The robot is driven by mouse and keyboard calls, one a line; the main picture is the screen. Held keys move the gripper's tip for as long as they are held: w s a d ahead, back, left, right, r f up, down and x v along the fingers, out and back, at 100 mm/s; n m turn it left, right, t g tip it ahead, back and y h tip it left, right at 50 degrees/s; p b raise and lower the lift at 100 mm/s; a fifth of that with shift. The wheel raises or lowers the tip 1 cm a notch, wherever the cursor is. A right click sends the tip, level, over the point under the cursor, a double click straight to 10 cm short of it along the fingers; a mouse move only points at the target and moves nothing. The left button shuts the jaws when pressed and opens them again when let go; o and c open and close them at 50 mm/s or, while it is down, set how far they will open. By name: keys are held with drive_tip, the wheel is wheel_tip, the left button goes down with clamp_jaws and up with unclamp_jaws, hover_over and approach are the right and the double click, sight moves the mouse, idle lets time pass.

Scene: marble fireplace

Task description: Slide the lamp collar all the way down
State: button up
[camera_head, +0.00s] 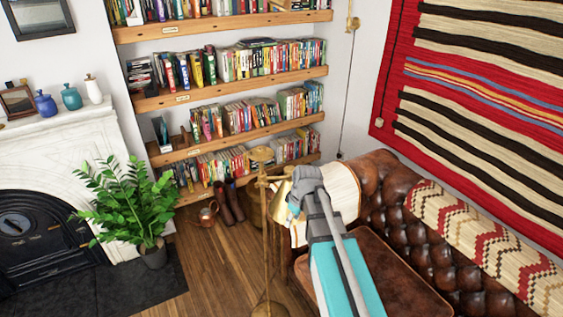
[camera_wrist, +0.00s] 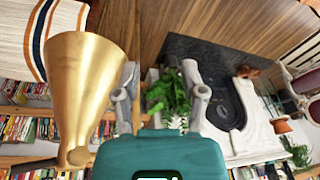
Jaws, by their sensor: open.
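The brass floor lamp's pole (camera_head: 265,225) stands upright in front of the bookshelf in the head view. Its collar (camera_head: 263,180) appears high on the pole, where a short arm leads towards the shade; it is small and hard to make out. The conical brass shade (camera_wrist: 85,90) fills the left of the wrist view, beside my left finger. My gripper (camera_wrist: 161,70) is open, with nothing held between its fingers. In the head view my gripper (camera_head: 296,200) is just right of the pole and overlaps the shade, hiding part of it.
A brown leather sofa (camera_head: 440,265) with a striped throw is on the right. A potted plant (camera_head: 125,205) stands by the white fireplace (camera_head: 60,150) on the left. Bookshelves (camera_head: 225,95) line the back wall.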

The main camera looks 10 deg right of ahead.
sight(273, 178)
drive_tip(key=w+d+r+n+t+y+p, duration=0.1)
drive_tip(key=w+d+r+n+p, duration=0.1)
drive_tip(key=w+r+n+p, duration=0.2)
drive_tip(key=w+d+r+n+y+p, duration=0.1)
drive_tip(key=w+d+r+n+p, duration=0.1)
drive_tip(key=w+r+n+p, duration=0.3)
drive_tip(key=w+r+p, duration=0.4)
drive_tip(key=r+p, duration=0.2)
drive_tip(key=r, duration=0.3)
drive_tip(key=shift+w+r+t, duration=0.15)
drive_tip(key=shift+w+t, duration=0.25)
drive_tip(key=shift+a, duration=0.1)
drive_tip(key=b+x, duration=1.2)
drive_tip(key=x, duration=0.2)
drive_tip(key=shift+r, duration=0.1)
drive_tip(key=shift+c, duration=0.3)
clamp_jaws()
